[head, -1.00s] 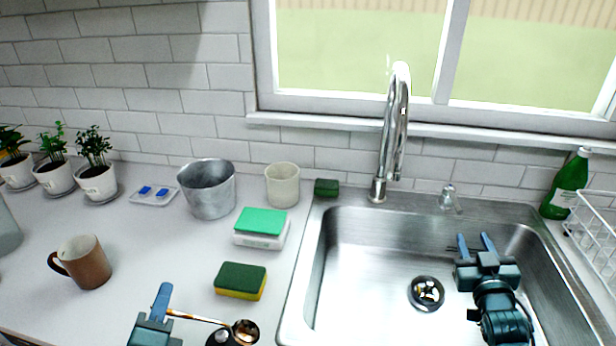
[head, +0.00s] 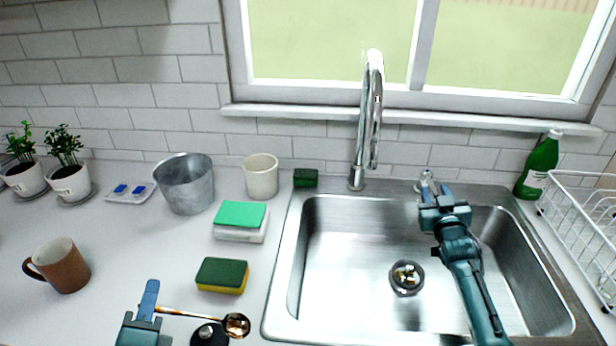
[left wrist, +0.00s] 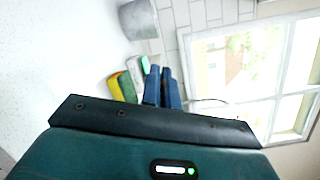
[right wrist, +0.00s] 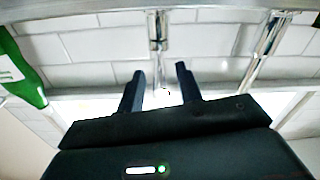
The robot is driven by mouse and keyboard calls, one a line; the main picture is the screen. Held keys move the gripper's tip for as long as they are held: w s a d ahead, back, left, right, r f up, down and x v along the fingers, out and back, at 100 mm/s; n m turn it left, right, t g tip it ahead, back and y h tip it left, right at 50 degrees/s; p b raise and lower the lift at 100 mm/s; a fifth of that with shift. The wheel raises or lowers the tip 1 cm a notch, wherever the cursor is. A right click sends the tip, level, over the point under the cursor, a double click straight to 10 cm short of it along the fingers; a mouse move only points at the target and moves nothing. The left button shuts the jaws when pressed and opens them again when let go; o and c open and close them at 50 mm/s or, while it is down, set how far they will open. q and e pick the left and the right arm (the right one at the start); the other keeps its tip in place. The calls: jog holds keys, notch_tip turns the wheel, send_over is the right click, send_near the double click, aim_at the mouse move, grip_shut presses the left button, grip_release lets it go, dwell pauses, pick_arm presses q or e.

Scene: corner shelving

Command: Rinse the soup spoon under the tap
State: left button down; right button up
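The coppery soup spoon (head: 195,313) has its handle at my left gripper (head: 150,300) and its bowl pointing right, near the bottom of the head view. My left gripper looks shut on the handle; its fingers (left wrist: 163,88) are close together in the left wrist view. The chrome tap (head: 369,120) stands behind the steel sink (head: 340,250). My right gripper (head: 432,190) is over the sink's back edge, at the small tap lever (head: 426,178). In the right wrist view its fingers (right wrist: 157,88) are apart, with the lever (right wrist: 155,45) ahead between them. No water is visible.
A green-yellow sponge (head: 222,275), a green-topped white block (head: 240,222), a metal bucket (head: 186,185) and a brown mug (head: 60,267) stand left of the sink. A dark round object (head: 208,335) is by the spoon bowl. A green bottle (head: 540,162) and white rack (head: 590,230) are at right.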

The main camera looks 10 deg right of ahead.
jog(key=shift+w, duration=0.15)
grip_shut()
dwell(0.4)
